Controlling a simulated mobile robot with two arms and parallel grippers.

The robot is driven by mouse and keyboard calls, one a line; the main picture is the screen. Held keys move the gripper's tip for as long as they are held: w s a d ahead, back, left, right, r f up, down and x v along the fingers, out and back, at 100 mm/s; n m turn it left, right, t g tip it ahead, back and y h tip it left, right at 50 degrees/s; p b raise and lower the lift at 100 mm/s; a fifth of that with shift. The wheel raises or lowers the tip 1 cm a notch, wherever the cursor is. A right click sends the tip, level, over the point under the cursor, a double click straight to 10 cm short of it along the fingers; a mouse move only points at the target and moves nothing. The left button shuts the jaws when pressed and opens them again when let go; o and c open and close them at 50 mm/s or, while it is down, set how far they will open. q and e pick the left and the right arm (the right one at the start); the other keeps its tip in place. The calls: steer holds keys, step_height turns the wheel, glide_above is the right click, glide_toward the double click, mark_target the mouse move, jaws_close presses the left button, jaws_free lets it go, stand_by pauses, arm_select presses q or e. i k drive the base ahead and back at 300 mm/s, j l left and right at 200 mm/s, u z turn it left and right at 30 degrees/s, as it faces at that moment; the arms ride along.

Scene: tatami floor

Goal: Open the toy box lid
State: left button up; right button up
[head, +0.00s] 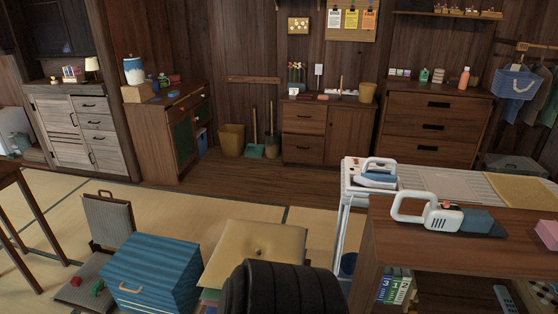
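A blue striped box (157,272) with a light handle on its front, which looks like the toy box, stands on the tatami at the lower left. Its striped top looks closed, and what is inside is hidden. The lower front of the box is cut off by the frame edge. Neither of my grippers shows in the head view.
A grey legless chair (108,220) stands left of the box, with small red and green items on its seat. A tan cushion (254,252) is close on the right. A wooden shelf unit (470,228) and white ironing cart stand further right. Tatami behind the box is clear.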

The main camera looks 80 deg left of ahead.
mark_target(158, 263)
steer(key=u, duration=4.05)
steer(key=i+j, duration=1.55)
steer(key=i, duration=0.15)
steer(key=j+u, duration=0.05)
